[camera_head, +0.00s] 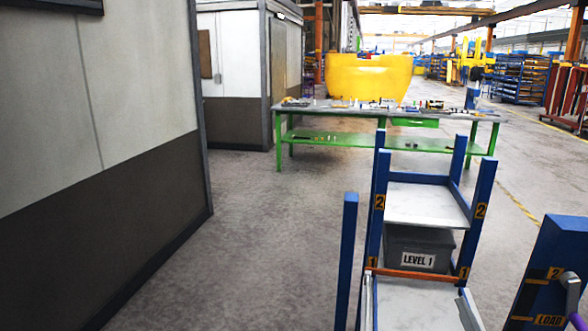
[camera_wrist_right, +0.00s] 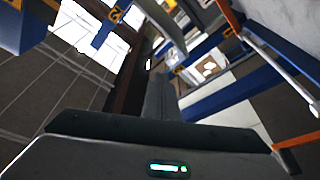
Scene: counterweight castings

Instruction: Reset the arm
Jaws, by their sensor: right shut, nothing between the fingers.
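My right gripper (camera_head: 571,281) shows at the right edge of the head view, in front of a blue post. Part of it is cut off by the picture's edge. In the right wrist view the gripper's dark fingers (camera_wrist_right: 160,88) are together, with nothing seen between them. My left gripper is not in view.
A blue rack (camera_head: 377,215) with white shelves stands ahead, holding a grey bin (camera_head: 418,249) marked LEVEL 1. A blue post (camera_head: 553,262) marked LOAD stands at right. A green workbench (camera_head: 350,145) is farther back. A wall (camera_head: 95,180) borders the open floor at left.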

